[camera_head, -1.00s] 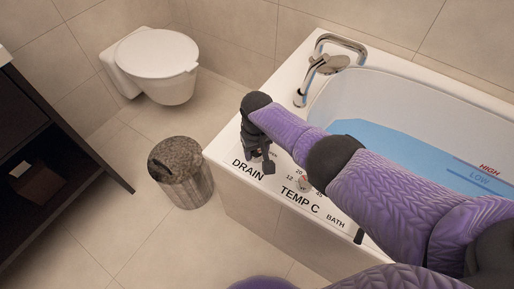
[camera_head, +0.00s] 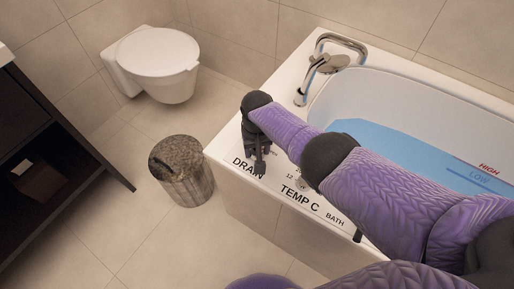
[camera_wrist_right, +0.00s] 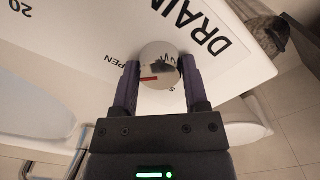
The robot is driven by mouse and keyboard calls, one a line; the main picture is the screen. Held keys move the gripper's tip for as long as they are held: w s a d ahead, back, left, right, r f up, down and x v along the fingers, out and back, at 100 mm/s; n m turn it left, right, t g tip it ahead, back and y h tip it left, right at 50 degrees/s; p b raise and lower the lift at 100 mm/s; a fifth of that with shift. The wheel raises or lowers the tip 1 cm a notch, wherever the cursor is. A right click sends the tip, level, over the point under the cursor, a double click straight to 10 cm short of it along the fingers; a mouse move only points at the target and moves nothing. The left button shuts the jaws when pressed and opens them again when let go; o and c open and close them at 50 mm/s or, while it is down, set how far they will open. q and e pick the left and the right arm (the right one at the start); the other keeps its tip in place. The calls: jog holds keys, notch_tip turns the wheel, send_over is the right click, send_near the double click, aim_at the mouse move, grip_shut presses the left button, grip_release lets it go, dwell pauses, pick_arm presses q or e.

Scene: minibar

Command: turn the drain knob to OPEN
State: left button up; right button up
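The drain knob (camera_wrist_right: 161,62) is a round, shiny disc with a red mark near its lower left edge in the right wrist view. My right gripper (camera_wrist_right: 160,80) has one dark finger on each side of it, close against its rim, and appears shut on it. Part of the word OPEN shows left of the knob, partly behind a finger, and the red mark points roughly to that side. In the head view my right gripper (camera_head: 258,158) is over the DRAIN label and hides the knob. My left gripper is not in view.
The temperature knob (camera_head: 304,183) sits beside the drain area, by my right arm. The bathtub (camera_head: 465,112) holds blue water, with a chrome faucet (camera_head: 318,66) at its far end. A bin (camera_head: 182,172) and a toilet (camera_head: 157,55) stand to the left.

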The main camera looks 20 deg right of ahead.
jog(key=o, duration=0.4)
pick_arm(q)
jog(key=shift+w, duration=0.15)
pick_arm(e)
jog(key=shift+r, duration=0.35)
pick_arm(q)
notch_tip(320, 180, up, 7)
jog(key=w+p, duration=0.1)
jog(key=p, duration=0.6)
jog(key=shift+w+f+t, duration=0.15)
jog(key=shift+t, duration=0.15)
pick_arm(e)
notch_tip(320, 180, up, 9)
jog(key=shift+r, duration=0.1)
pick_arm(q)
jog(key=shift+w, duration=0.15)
